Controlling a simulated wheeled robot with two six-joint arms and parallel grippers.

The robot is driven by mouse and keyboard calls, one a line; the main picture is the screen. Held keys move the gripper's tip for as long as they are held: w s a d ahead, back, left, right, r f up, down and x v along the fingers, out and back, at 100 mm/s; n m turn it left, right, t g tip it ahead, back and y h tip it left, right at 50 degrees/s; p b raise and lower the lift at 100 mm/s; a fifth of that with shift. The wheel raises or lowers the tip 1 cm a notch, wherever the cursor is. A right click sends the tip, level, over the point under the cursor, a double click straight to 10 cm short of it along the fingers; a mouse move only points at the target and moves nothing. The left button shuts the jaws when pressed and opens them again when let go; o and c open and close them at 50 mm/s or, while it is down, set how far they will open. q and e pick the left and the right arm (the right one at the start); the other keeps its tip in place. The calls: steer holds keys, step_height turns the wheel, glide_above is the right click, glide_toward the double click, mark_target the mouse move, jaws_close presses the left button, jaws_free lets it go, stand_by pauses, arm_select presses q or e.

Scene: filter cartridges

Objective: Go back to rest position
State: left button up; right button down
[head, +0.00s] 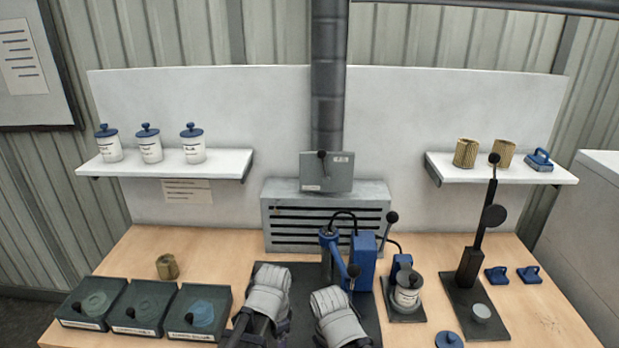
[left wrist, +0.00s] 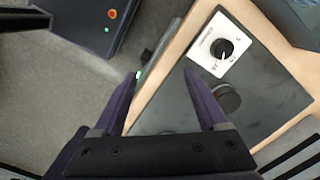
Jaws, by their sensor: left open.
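My left gripper (left wrist: 162,76) shows in the left wrist view with its two purple fingers spread apart and nothing between them. It points down over the table's edge, with grey floor below on one side and a dark panel on the other. In the head view my two arms, in pale grey sleeves, stand side by side at the bottom middle, over a dark mat (head: 365,315) on the table. The fingers of both grippers cannot be made out there. Nothing is seen held in the left gripper.
Close by are a blue hand press (head: 362,262), a canister on a stand (head: 407,298) and a black lever stand (head: 470,265). Three dark trays (head: 143,306) and a tan cartridge (head: 167,267) are at left. A dial box (left wrist: 222,45) shows in the left wrist view.

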arm_select(q)
steer(key=s+d+n, duration=0.3)
steer(key=s+n, duration=0.3)
steer(key=n, duration=0.1)
